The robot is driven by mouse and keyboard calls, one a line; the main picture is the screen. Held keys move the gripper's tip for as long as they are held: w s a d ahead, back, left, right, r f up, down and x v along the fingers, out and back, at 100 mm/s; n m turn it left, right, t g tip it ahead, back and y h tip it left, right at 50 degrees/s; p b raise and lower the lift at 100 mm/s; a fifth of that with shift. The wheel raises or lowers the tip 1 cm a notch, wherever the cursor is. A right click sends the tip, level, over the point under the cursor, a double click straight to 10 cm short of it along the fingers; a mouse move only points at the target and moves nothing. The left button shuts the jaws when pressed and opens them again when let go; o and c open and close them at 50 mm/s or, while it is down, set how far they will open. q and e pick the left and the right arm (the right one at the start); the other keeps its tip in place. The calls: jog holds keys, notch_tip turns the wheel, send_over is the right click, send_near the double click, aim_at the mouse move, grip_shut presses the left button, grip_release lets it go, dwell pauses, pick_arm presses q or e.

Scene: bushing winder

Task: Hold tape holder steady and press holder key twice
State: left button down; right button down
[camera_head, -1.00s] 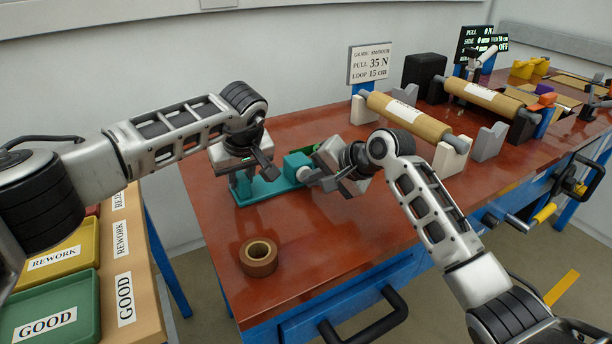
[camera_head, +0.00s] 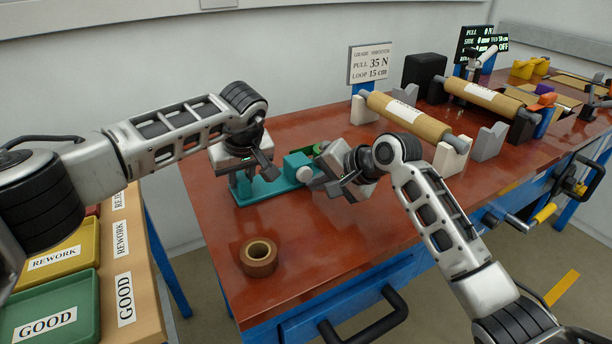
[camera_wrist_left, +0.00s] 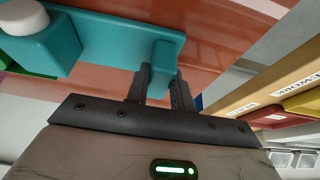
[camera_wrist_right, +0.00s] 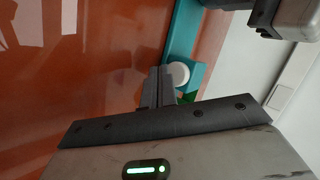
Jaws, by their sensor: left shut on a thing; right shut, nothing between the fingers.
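The teal tape holder (camera_head: 262,191) lies on the red-brown bench top. My left gripper (camera_wrist_left: 160,84) is shut on the upright tab at one end of it, also seen in the left wrist view (camera_wrist_left: 163,58). The round white key (camera_head: 305,174) sits on the side of the holder's teal block (camera_head: 295,160). It also shows in the right wrist view (camera_wrist_right: 180,73). My right gripper (camera_wrist_right: 158,76) is shut and empty, its tips close beside the key; I cannot tell whether they touch it. A green part (camera_head: 318,149) shows behind the block, partly hidden by my right gripper.
A brown tape roll (camera_head: 259,257) lies near the bench's front edge. Paper-wrapped rollers on stands (camera_head: 410,115) and a sign (camera_head: 370,64) stand behind and right. Rework and good trays (camera_head: 45,318) are at the left. The bench front is mostly clear.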

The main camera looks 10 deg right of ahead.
jog(key=shift+s+d, duration=0.35)
jog(key=shift+s, duration=0.4)
jog(key=shift+s+d, duration=0.3)
jog(key=shift+s, duration=0.5)
jog(key=shift+s+d, duration=0.35)
jog(key=shift+s, duration=0.4)
pick_arm(q)
jog(key=c, duration=1.1)
grip_release()
